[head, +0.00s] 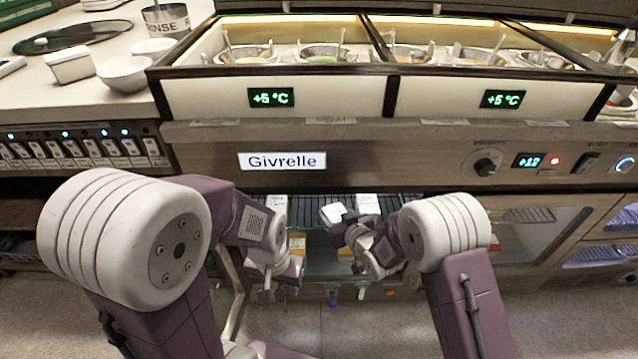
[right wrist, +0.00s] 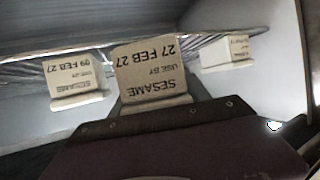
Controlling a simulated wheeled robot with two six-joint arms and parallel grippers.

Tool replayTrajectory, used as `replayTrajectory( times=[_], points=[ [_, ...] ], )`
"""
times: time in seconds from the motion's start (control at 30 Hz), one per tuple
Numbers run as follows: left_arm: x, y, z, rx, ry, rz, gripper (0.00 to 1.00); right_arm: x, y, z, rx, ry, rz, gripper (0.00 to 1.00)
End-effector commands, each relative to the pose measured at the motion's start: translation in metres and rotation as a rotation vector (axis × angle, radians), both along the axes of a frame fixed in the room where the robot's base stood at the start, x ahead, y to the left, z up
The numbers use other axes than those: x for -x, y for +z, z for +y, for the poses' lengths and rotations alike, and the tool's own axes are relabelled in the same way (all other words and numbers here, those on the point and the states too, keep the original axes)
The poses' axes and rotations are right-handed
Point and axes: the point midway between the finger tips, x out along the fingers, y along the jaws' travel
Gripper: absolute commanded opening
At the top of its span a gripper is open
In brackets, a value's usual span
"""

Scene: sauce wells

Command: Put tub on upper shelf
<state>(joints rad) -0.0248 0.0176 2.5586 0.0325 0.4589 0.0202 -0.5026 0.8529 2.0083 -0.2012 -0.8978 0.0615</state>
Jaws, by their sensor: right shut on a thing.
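A pale tub (head: 333,213) shows at my right gripper (head: 347,232), inside the open fridge bay under the counter. In the right wrist view the tub (right wrist: 150,75) is labelled SESAME, use by 27 FEB 27, and appears upside down. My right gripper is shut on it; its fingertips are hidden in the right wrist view. The tub is level with the dark wire upper shelf (head: 310,205); I cannot tell whether it rests there. My left gripper (head: 267,288) hangs low in front of the bay, with its jaws too small to read.
Another sesame tub (right wrist: 76,80), dated 09 FEB 27, and a further pale tub (right wrist: 227,52) flank the held one, with gaps between. Lower in the bay stands an orange-labelled tub (head: 297,243). The counter front (head: 400,140) overhangs the bay.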

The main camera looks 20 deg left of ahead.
Motion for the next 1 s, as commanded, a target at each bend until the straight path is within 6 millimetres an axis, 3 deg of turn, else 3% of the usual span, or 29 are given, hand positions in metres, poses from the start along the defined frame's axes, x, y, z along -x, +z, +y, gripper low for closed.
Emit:
replayTrajectory(
  times=[0.03,0.1,0.3,0.57,0.73,0.8,1.0],
  points=[
    [0.0,-0.016,0.0,0.0,0.0,0.001,0.36,-0.011,-0.005,0.009,-0.007,0.002,-0.011,0.0],
    [0.001,-0.025,0.0,0.0,0.0,0.003,0.36,-0.025,-0.005,0.021,-0.007,0.002,-0.012,0.0],
    [0.001,-0.038,0.0,0.0,0.0,0.003,0.36,-0.055,-0.004,0.044,-0.005,0.001,-0.007,0.0],
    [0.001,-0.043,0.0,0.0,0.0,0.002,0.36,-0.066,-0.002,0.053,-0.005,0.0,-0.008,0.0],
    [0.001,-0.057,0.0,0.0,0.0,0.003,0.36,-0.09,-0.004,0.072,-0.004,0.002,-0.009,0.0],
    [0.001,-0.071,0.0,0.0,0.0,0.002,0.36,-0.09,-0.017,0.072,-0.004,0.0,-0.006,0.0],
    [0.001,-0.069,0.0,0.0,0.0,0.003,0.36,-0.09,-0.015,0.071,-0.004,-0.001,-0.007,0.0]
  ],
)
